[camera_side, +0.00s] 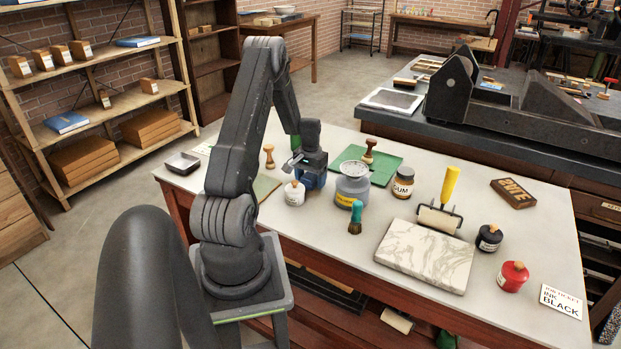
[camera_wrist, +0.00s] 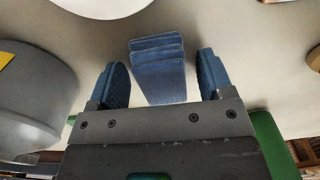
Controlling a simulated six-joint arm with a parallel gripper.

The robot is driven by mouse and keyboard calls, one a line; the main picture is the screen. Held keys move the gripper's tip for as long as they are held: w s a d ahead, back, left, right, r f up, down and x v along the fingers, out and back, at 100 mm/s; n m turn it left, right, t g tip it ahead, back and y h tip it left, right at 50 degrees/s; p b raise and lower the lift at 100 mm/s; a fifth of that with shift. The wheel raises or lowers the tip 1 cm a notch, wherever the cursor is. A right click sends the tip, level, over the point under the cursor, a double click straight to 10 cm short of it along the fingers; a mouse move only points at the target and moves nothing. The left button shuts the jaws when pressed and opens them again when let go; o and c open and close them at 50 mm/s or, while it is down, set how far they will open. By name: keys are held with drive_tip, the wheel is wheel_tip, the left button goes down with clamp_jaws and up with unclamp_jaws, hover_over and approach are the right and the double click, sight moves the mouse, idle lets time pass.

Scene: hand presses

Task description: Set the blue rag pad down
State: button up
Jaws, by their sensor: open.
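The blue rag pad (camera_wrist: 158,66) is a folded stack of blue cloth, seen in the wrist view between the two blue fingertips of my gripper (camera_wrist: 162,78). A gap shows on each side of it, so neither finger touches it. My gripper is open. In the side view my gripper (camera_side: 312,179) is low over the white table, between a white jar (camera_side: 295,194) and a grey can with a yellow label (camera_side: 352,189). Blue shows under the gripper there, but I cannot separate pad from fingers. The pad's underside is hidden.
The grey can (camera_wrist: 32,95) is close at the left in the wrist view. A green mat (camera_side: 397,166) bears a wooden stamp (camera_side: 369,150).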

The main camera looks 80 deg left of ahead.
sight(310, 175)
wheel_tip(310, 175, up, 12)
drive_tip(key=w+d+r+m+t+y, duration=0.15)
drive_tip(key=w+d+r, duration=0.25)
drive_tip(key=d+r, duration=0.5)
drive_tip(key=w+d+r+m+t, duration=0.1)
drive_tip(key=w+d+r+m, duration=0.25)
drive_tip(key=d, duration=0.85)
drive_tip(key=s+d+r+m+t, duration=0.1)
drive_tip(key=s+d+r+m, duration=0.1)
drive_tip(key=s+d, duration=0.4)
drive_tip(key=s+d+r+m+t+h, duration=0.1)
drive_tip(key=s+d, duration=0.4)
drive_tip(key=d, duration=1.1)
drive_tip(key=shift+s+d+r+m+t, duration=0.2)
drive_tip(key=shift+s+r+m+t, duration=0.25)
drive_tip(key=shift+r, duration=0.5)
